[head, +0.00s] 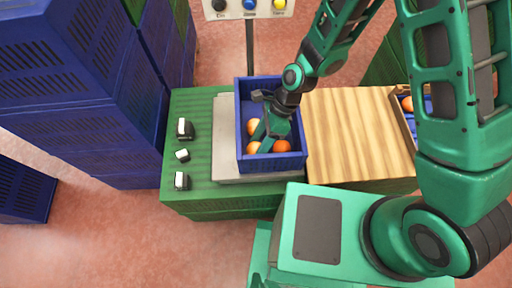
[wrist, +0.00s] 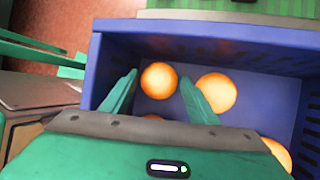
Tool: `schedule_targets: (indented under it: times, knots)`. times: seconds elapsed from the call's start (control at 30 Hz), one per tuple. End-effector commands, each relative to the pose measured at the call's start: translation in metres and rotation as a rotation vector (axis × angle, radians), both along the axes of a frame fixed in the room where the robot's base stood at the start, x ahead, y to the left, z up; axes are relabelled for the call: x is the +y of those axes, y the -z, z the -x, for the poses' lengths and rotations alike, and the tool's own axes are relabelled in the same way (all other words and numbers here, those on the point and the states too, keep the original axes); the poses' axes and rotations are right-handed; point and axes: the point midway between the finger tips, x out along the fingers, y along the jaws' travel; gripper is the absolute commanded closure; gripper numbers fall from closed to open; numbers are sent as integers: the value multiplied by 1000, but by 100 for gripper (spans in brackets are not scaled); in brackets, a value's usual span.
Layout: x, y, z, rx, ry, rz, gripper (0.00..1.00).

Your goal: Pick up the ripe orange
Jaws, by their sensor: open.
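In the head view several oranges lie in a blue crate (head: 240,105). The deepest-coloured orange (head: 282,146) is at the crate's near right. Two paler oranges (head: 253,126) are to its left, the nearer one (head: 252,147) near the front wall. My gripper (head: 262,139) reaches down into the crate, open, among them. In the wrist view, my gripper (wrist: 158,77) has its fingers on either side of one orange (wrist: 158,81). A paler orange (wrist: 216,92) is just right of the right finger. Another orange (wrist: 278,153) is partly cut off by my gripper's body. I cannot match every orange between views.
The crate stands on a grey plate (head: 226,170) on a green slatted stand (head: 205,115). Three small black-and-white items (head: 183,155) are to its left. A wooden board (head: 350,130) lies right, with another tray of oranges (head: 407,104) beyond. Tall blue crates (head: 60,90) stand left.

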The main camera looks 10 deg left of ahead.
Motion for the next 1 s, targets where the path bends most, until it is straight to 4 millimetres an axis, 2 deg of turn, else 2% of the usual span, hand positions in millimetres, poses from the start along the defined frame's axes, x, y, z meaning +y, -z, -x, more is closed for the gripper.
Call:
schedule_targets:
  times: [0.2, 0.33, 0.37, 0.77, 1.0]
  knots:
    - [0, 0, 0, -1, 1, -1, 46]
    - [0, 0, 0, -1, 0, 0, 77]
    - [0, 0, 0, -1, 1, -1, 80]
    - [0, -3, -1, -2, 1, -1, 80]
    - [0, -24, -1, -4, 1, -3, 80]
